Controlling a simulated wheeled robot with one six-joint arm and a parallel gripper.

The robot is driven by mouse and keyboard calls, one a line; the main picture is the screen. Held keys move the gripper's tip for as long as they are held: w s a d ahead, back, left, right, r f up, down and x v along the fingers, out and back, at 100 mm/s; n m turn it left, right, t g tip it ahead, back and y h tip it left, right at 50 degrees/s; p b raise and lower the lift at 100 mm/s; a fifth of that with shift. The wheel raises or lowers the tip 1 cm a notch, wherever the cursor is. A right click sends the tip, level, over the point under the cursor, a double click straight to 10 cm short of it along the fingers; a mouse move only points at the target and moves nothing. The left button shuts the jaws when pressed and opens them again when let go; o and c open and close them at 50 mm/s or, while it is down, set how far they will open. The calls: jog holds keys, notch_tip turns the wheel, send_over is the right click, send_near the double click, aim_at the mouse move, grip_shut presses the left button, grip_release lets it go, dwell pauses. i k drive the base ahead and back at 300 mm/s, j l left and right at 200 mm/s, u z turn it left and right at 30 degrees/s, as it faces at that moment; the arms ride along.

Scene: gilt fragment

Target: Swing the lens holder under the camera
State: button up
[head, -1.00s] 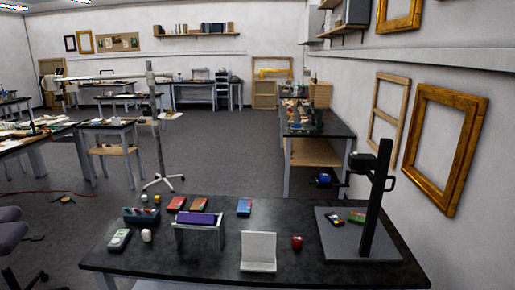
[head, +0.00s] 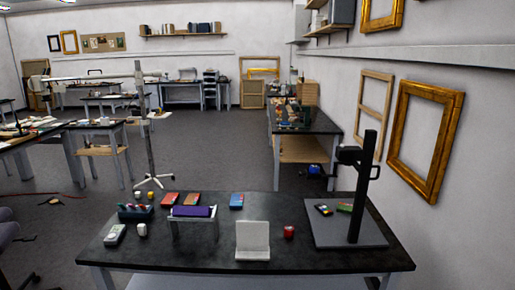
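A black copy stand (head: 362,195) rises upright from a flat grey base board (head: 345,232) at the right end of the near black table. A dark head, perhaps the camera (head: 349,155), juts left from its column near the top, and a small knob shows on the column's right side. I cannot make out a separate lens holder under or beside this head. Small colour cards (head: 344,208) lie on the base board. My gripper is not in view.
On the near table (head: 200,255) stand a white stand (head: 252,240), a red object (head: 289,231), a grey holder with a purple block (head: 192,212), a small rack (head: 136,212) and several small boxes. The wall with gilt frames (head: 425,140) is close on the right. Open floor lies beyond.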

aim_at(309, 176)
jog(key=i+l, duration=0.1)
jog(key=i, duration=1.2)
